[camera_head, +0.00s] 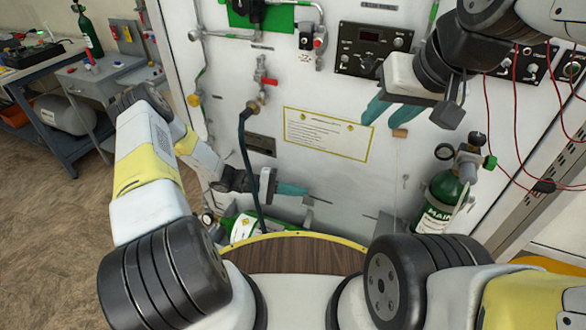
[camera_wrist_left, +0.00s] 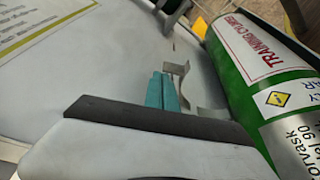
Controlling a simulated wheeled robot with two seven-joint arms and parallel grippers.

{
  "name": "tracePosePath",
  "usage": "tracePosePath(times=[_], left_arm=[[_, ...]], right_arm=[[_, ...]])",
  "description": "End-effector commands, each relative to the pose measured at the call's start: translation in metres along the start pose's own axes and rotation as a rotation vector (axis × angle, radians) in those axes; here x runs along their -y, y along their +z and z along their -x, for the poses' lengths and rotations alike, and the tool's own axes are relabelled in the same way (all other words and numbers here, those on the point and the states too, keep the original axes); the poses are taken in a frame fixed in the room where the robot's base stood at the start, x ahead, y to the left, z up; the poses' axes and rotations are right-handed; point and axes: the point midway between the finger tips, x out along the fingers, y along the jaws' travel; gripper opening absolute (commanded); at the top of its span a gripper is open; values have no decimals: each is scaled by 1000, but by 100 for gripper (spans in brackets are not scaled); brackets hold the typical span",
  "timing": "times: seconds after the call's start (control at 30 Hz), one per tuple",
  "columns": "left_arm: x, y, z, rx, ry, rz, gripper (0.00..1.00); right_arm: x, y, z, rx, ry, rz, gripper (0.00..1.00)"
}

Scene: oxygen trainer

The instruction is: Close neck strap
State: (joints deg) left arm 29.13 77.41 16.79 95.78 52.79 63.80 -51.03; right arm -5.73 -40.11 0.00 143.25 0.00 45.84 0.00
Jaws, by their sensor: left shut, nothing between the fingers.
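My left gripper (camera_head: 300,190) is shut and empty, low in front of the white panel. In the left wrist view its teal fingers (camera_wrist_left: 164,92) lie together, with their tips close to a curved light-grey metal strip (camera_wrist_left: 188,88). This strip looks like a strap, beside a green training cylinder (camera_wrist_left: 240,55); I cannot tell whether the fingers touch it. A green cylinder with a white label (camera_head: 241,228) lies tilted low on the panel in the head view, partly hidden by my arm. My right gripper (camera_head: 389,113) is higher up, with its teal fingers apart and nothing between them.
A green MAIN cylinder (camera_head: 438,205) stands at the right of the panel. A dark hose (camera_head: 247,165) hangs from a red valve (camera_head: 265,81) near my left gripper. Red wires (camera_head: 515,110) hang at the right. A workbench (camera_head: 45,110) stands at the left.

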Motion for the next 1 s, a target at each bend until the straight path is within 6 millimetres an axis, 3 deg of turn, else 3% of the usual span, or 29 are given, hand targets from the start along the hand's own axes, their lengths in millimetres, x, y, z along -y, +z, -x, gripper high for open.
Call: tracePosePath(times=[0.57,1.0], left_arm=[[5,10,4,-2,23,-57,0],[45,58,21,-5,142,-385,0]], right_arm=[[0,0,0,0,0,0,36],[0,0,0,0,0,0,36]])
